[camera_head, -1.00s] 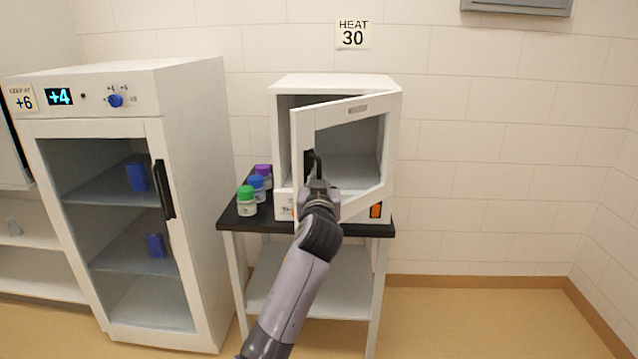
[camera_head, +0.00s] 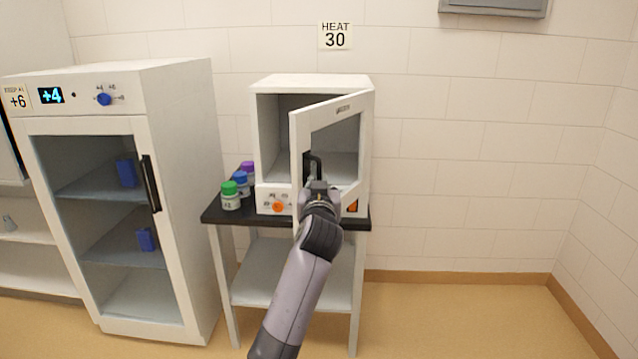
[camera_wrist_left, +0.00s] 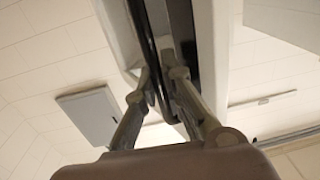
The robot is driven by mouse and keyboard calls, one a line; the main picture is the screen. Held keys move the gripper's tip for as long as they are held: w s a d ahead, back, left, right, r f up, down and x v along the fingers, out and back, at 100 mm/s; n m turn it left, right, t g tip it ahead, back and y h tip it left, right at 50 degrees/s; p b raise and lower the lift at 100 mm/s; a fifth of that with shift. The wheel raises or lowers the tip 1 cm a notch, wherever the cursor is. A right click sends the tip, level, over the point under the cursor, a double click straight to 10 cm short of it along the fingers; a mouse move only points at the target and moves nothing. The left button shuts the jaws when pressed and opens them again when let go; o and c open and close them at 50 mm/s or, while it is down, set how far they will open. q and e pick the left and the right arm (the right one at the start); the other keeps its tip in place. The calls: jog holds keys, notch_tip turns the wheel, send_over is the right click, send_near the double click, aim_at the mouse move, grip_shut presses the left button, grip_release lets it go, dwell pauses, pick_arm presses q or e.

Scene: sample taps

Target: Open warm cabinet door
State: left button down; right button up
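The warm cabinet (camera_head: 311,83) is a small white box on a dark-topped stand, under a "HEAT 30" label. Its framed door (camera_head: 300,150) is partly open, hinged at the right, with its free left edge swung out toward me. The black handle (camera_head: 314,166) is on the door's left side. My left gripper (camera_head: 316,182) is at the handle. In the left wrist view its fingers (camera_wrist_left: 165,85) are on either side of the dark handle bar (camera_wrist_left: 153,55) and look closed around it. My right gripper is in neither view.
Several capped bottles (camera_head: 231,195) stand on the stand's left end, beside the cabinet. A tall white fridge (camera_head: 180,200) with a glass door stands to the left. An orange knob (camera_head: 278,206) is on the warm cabinet's front. The floor (camera_head: 450,315) at the right is clear.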

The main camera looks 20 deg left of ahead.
pick_arm(q)
jog(key=c, duration=1.7)
grip_release()
jog(key=shift+v, duration=3.75)
jog(key=shift+r, duration=0.1)
